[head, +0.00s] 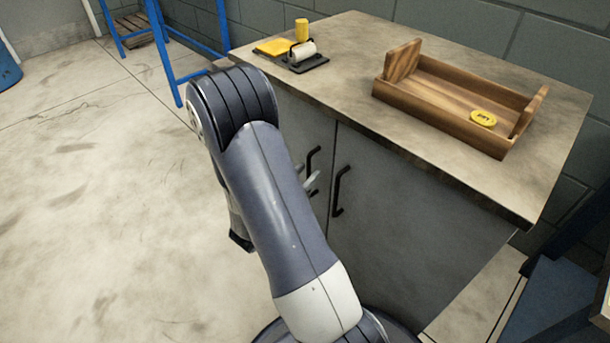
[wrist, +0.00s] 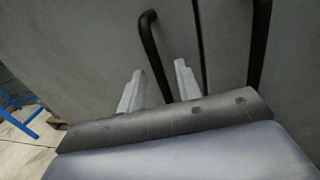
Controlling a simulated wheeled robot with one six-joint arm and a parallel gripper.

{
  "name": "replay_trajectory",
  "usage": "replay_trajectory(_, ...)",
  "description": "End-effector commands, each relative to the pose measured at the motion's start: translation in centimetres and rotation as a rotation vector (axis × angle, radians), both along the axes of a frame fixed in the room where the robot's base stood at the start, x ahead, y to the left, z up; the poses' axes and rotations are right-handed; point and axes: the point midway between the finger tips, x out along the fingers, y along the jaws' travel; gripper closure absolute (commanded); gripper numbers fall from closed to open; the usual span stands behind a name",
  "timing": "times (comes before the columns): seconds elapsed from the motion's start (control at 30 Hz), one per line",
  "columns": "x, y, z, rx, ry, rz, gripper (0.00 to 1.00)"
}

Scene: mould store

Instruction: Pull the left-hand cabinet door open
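The grey cabinet's left-hand door (head: 300,125) looks closed and flush with the right-hand door (head: 405,220). Its black bar handle (head: 313,158) stands near the middle seam and is partly hidden by my gripper. My gripper (head: 312,182) is at this handle, its body mostly hidden by my arm. In the wrist view, the two pale fingertips of my gripper (wrist: 158,78) stand apart, one on each side of the left handle (wrist: 152,45). A gap shows between the handle and the fingers, so it is not gripped.
The right-hand handle (head: 338,190) stands close to the right of my gripper. On the worktop (head: 350,45) are a wooden tray (head: 440,112) with a yellow disc (head: 483,118), a roller (head: 302,52) and yellow items. Open floor (head: 110,180) lies to the left.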

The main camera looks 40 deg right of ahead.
Motion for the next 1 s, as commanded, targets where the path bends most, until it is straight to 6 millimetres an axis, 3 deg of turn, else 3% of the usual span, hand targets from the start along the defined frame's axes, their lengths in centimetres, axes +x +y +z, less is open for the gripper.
replay_trajectory(0.27,0.05,-0.14,0.01,0.000,0.000,0.000,0.68)
replay_trajectory(0.7,0.04,-0.12,0.00,0.000,0.000,0.000,1.00)
replay_trajectory(1.0,0.04,-0.12,-0.01,0.000,0.000,0.000,1.00)
